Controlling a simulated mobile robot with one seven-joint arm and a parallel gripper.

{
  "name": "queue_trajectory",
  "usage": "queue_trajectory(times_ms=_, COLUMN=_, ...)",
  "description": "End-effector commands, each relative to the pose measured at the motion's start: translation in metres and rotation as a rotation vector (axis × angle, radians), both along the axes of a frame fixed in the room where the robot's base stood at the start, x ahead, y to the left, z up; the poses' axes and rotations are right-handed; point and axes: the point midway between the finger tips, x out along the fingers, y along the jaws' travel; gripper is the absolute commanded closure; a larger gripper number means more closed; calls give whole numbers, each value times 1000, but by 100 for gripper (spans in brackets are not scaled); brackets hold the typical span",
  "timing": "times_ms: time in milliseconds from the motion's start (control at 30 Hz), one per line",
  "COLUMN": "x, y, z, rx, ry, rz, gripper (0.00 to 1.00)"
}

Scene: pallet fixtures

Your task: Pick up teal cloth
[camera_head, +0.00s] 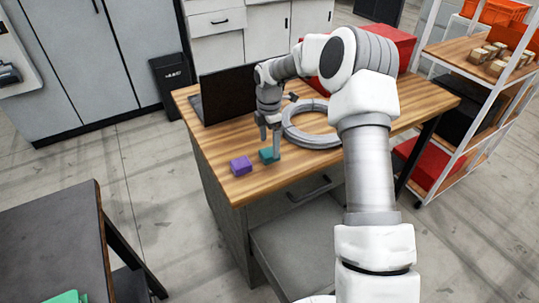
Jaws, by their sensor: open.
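A teal folded cloth (268,156) lies on the wooden desk near its front left part. My gripper (269,146) points down right at the teal cloth, with its fingers apart. One finger stands in front of the cloth's right side and hides part of it. I cannot tell whether the fingers touch the cloth. A purple block-like cloth (240,166) lies on the desk just left of the teal one.
The wooden desk (205,122) also holds a dark laptop (240,91), a grey ring-shaped coil (318,140) close to my gripper and a red box (400,45). A shelf rack (460,50) stands at the right. A dark table (50,235) stands at the lower left.

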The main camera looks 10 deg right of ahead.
Motion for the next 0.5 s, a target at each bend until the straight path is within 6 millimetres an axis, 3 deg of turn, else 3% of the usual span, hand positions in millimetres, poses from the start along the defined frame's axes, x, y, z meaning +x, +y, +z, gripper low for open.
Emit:
queue_trajectory(times_ms=200, x=-2, y=-1, z=-32, rx=0, ry=3, rz=0, gripper=3)
queue_trajectory(times_ms=500, x=-1, y=-1, z=-38, rx=0, ry=1, rz=0, gripper=3)
